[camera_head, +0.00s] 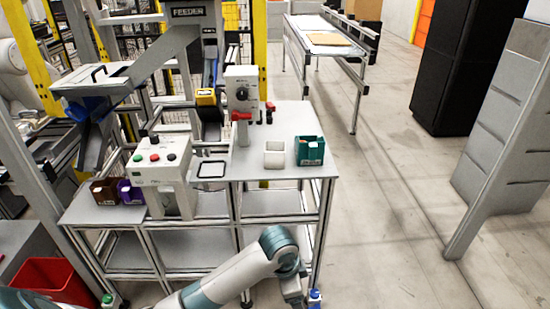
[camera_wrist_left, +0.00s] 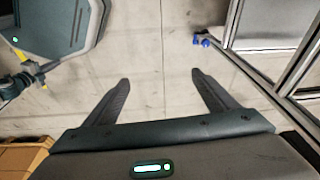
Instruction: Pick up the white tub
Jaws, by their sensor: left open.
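The white tub (camera_head: 275,154) stands on the grey worktable (camera_head: 232,178), near its right end. It is just left of a teal bin (camera_head: 309,151), and its open top faces up. My left arm reaches in low in front of the table, its wrist bent down near the table's front right leg. In the left wrist view my left gripper (camera_wrist_left: 160,77) is open and empty, its fingers over bare floor. The tub is not in that view. The left fingers are out of the head view. My right gripper is in neither view.
A control box with buttons (camera_head: 160,160), a brown bin (camera_head: 105,191) and a purple bin (camera_head: 130,192) stand on the left of the table.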

